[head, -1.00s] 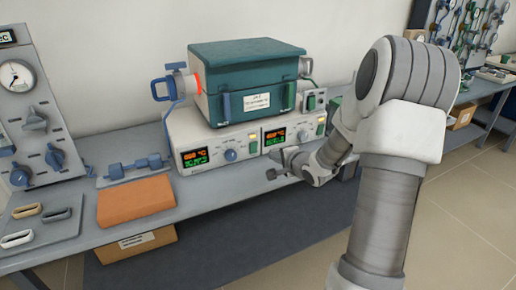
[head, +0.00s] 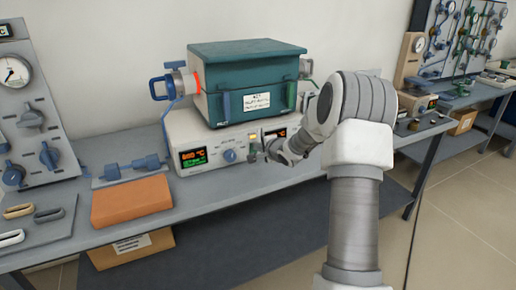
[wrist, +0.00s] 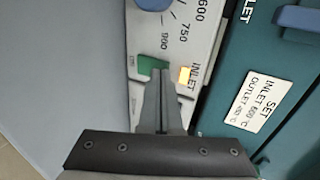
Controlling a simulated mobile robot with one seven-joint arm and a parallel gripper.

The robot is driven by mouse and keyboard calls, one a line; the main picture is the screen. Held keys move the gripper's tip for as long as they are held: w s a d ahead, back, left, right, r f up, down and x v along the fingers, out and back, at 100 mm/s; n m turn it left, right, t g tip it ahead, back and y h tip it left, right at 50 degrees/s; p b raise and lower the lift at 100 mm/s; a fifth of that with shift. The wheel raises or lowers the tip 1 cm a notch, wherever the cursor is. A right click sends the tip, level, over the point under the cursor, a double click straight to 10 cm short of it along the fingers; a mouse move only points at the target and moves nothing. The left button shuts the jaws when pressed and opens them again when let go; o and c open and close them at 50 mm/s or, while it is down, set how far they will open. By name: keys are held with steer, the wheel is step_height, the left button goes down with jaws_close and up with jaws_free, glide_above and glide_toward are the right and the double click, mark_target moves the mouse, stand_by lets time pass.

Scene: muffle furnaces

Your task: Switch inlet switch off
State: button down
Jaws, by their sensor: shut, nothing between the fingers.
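The inlet switch (wrist: 151,65) shows in the wrist view as a green rocker on a pale panel, beside a lit yellow lamp (wrist: 184,75) and the printed word INLET. My gripper (wrist: 160,74) is shut and empty. Its fingertips lie right at the switch's lower edge in the picture and cover part of it; I cannot tell whether they touch. In the head view my gripper (head: 257,152) is at the front of the left control unit (head: 213,139), right of its knob (head: 229,156). The switch is hard to make out there.
The teal furnace (head: 246,66) stands on the control units, with a glowing red ring at its left side. A lit display (head: 194,157) is on the left unit. An orange block (head: 131,201) lies on the bench to the left. A gauge panel (head: 24,125) stands at far left.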

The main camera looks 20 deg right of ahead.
steer(key=shift+r, duration=0.1)
steer(key=p, duration=0.3)
steer(key=shift+w+r+p, duration=0.25)
steer(key=shift+r+p, duration=0.05)
steer(key=shift+r, duration=0.05)
steer(key=shift+f+b, duration=0.3)
steer(key=shift+f, duration=0.1)
steer(key=shift+r, duration=0.1)
steer(key=shift+r+p, duration=0.8)
steer(key=shift+p, duration=0.35)
steer(key=shift+s, duration=0.1)
